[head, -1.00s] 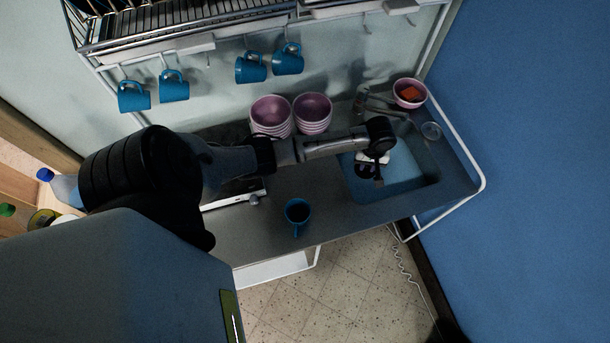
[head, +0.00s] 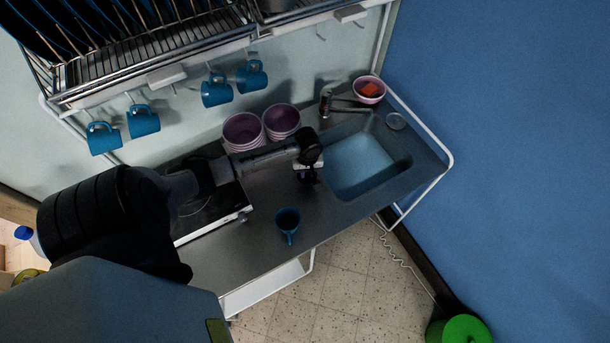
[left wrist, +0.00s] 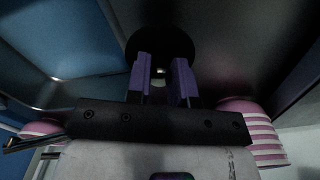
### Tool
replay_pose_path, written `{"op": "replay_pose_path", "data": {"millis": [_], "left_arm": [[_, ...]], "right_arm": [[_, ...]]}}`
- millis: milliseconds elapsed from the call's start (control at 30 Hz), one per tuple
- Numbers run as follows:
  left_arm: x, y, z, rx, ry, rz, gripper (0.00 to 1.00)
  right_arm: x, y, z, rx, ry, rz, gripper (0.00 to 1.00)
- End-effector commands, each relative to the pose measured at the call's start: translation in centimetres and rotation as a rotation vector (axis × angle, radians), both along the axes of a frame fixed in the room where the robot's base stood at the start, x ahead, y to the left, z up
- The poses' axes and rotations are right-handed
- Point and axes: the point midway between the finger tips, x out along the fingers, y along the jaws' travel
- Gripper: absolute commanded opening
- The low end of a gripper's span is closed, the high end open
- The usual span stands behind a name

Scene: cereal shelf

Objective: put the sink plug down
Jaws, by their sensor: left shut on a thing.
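The sink plug (left wrist: 160,34) is a black disc in the left wrist view, with a small pale knob between my fingers. My left gripper (left wrist: 163,76), with purple fingers, is shut on it. In the head view my left gripper (head: 308,174) is over the steel counter, just left of the sink (head: 362,163). The plug is too dark and covered to make out there, and I cannot tell whether it touches the counter. My right gripper is not in view.
Two stacks of pink bowls (head: 242,130) stand behind my left arm. A blue mug (head: 287,222) stands near the counter's front edge. A tap (head: 345,106), a pink bowl with something orange (head: 369,89) and a round clear item (head: 395,121) are around the sink. Blue mugs (head: 216,90) hang above.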

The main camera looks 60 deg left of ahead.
Motion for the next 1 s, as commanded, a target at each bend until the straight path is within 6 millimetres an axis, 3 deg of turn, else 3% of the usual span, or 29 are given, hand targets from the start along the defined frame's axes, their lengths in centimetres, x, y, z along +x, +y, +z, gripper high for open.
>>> {"op": "replay_pose_path", "data": {"millis": [167, 500, 967, 1000], "left_arm": [[-0.5, 0.4, -0.5, 0.001, -0.001, -0.001, 0.00], [-0.6, 0.5, -4.1, 0.002, -0.001, 0.000, 0.00], [-0.6, 0.4, -4.7, 0.001, 0.000, 0.000, 0.00], [-0.6, 0.4, -4.7, 0.002, -0.001, 0.000, 0.23]], "right_arm": [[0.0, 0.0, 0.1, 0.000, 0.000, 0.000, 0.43], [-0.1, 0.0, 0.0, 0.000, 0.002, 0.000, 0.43], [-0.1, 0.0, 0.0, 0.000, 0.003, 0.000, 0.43], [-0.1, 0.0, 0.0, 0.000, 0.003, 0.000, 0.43]]}}
